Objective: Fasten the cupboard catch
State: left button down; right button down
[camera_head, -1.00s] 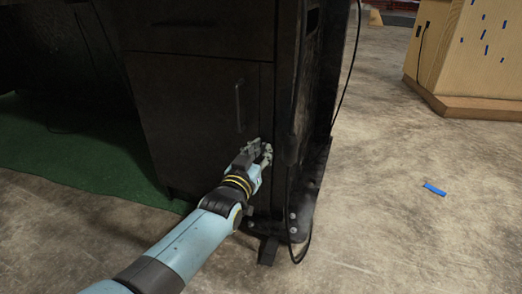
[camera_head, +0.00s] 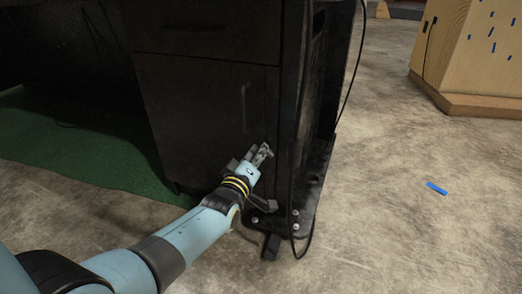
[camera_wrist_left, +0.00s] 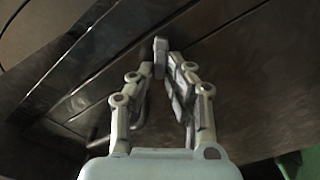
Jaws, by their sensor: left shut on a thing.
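The dark cupboard door (camera_head: 195,115) stands flush in its frame below a drawer, with an upright bar handle (camera_head: 244,102) near its right edge. My left gripper (camera_head: 263,154) is at the door's right edge, below the handle. In the left wrist view, its fingers (camera_wrist_left: 161,68) converge on a small grey piece (camera_wrist_left: 160,46) that looks like the catch, at the seam between door and frame. The gripper is shut on it. The fingers hide part of the catch, so I cannot tell its exact position. My right gripper is out of view.
A black metal side frame with a bolted foot (camera_head: 293,222) and a hanging cable (camera_head: 290,190) stands just right of the gripper. A wooden cabinet (camera_head: 470,55) is at the upper right. Green carpet (camera_head: 80,150) lies at left. The concrete floor at right is mostly clear.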

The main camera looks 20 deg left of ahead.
pick_arm(q)
jog(key=shift+a+f+n, duration=0.1)
jog(key=shift+f+n, duration=0.15)
jog(key=shift+n, duration=0.95)
jog(key=shift+a+f+n, duration=0.1)
jog(key=shift+f+n, duration=0.15)
jog(key=shift+n, duration=0.95)
jog(key=shift+a+f+n, duration=0.1)
jog(key=shift+f+n, duration=0.15)
jog(key=shift+n, duration=0.95)
jog(key=c, duration=1.3)
grip_release()
jog(key=shift+c, duration=0.2)
jog(key=s, duration=1.2)
jog(key=shift+a, duration=0.15)
